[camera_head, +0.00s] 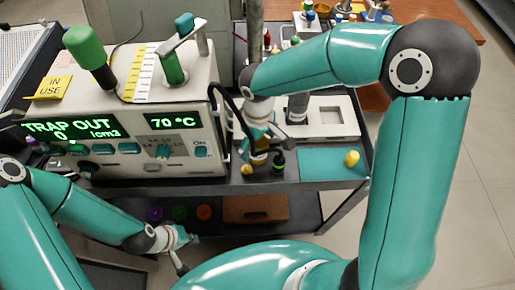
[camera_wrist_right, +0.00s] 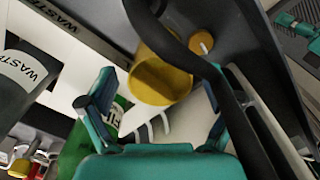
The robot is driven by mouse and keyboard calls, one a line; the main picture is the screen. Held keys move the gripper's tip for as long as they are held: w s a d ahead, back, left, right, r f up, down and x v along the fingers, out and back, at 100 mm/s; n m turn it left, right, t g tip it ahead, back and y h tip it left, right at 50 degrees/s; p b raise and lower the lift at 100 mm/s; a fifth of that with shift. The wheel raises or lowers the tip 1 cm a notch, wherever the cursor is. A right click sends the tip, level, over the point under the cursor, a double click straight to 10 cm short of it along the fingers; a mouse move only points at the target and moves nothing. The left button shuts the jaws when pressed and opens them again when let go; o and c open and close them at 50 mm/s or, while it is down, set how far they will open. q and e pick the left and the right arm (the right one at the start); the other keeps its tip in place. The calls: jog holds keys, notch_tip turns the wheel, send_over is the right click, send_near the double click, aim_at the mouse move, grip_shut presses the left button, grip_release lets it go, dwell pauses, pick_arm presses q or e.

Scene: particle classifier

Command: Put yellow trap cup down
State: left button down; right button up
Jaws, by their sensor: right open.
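The yellow trap cup (camera_wrist_right: 160,75) shows in the right wrist view just beyond my right fingertips, with its rim toward the camera. In the head view a sliver of yellow (camera_head: 259,158), likely the cup, shows below my right gripper (camera_head: 264,137), mostly hidden by the fingers. In the wrist view my right gripper (camera_wrist_right: 157,112) is open, its fingers spread apart. Whether they touch the cup cannot be told. My left gripper (camera_head: 184,246) is low at the front left, empty, with its fingers apart.
The classifier machine (camera_head: 130,160) stands left, its display reading TRAP OUT. A black cable (camera_wrist_right: 215,80) crosses close by the cup. A teal mat (camera_head: 320,165) with a yellow object (camera_head: 352,158) lies right. A green container (camera_wrist_right: 85,150) is beside the right fingers.

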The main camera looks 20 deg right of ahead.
jog(key=c, duration=1.4)
jog(key=shift+o, duration=0.2)
jog(key=shift+r, duration=0.15)
